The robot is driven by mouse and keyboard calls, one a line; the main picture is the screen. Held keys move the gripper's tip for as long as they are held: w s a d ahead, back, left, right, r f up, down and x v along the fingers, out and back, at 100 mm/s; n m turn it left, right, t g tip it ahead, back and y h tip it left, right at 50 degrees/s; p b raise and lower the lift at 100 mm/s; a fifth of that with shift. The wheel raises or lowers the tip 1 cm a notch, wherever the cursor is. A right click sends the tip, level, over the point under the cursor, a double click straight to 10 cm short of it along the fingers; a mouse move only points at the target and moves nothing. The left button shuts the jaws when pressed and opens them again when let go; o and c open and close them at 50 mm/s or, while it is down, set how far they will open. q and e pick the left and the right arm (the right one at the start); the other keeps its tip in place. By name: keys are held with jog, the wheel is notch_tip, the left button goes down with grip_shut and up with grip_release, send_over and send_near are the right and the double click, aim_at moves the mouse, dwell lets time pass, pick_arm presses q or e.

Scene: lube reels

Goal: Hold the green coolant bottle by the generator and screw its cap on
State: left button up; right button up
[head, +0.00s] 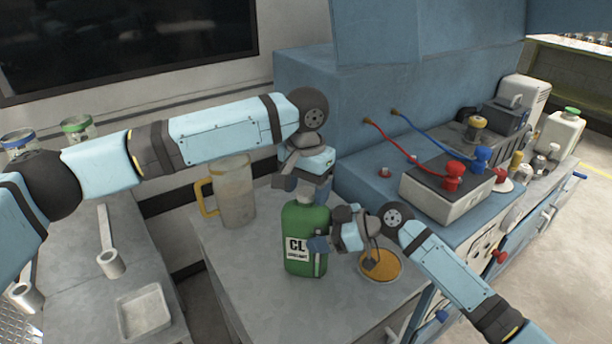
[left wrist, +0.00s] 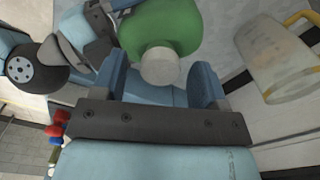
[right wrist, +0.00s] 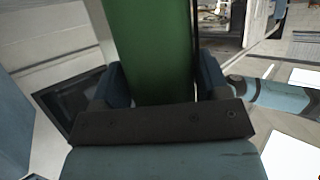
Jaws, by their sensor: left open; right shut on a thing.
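The green coolant bottle (head: 300,226) stands upright on the grey worktop, its white "CL" label facing the head camera. My right gripper (head: 320,244) is shut on the bottle's body from the right; the green body also fills the space between its fingers in the right wrist view (right wrist: 152,50). My left gripper (head: 304,188) is open, pointing down over the bottle's top. In the left wrist view, a round whitish cap (left wrist: 160,67) sits at the bottle's top, between the open fingers and apart from them. Whether its thread is engaged cannot be told.
A clear jug (head: 235,195) with a yellow handle stands left of the bottle. A round dish of amber material (head: 386,266) lies close by at the right, under my right arm. The blue generator housing (head: 300,100) rises behind. The worktop's front left is clear.

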pick_arm(q)
jog(key=c, duration=0.9)
jog(key=shift+m, duration=0.9)
jog(key=shift+c, duration=0.2)
jog(key=o, duration=1)
jog(key=shift+r, duration=2.25)
jog(key=shift+r+m, duration=1.3)
jog(key=shift+r, duration=0.45)
jog(key=shift+c, duration=0.3)
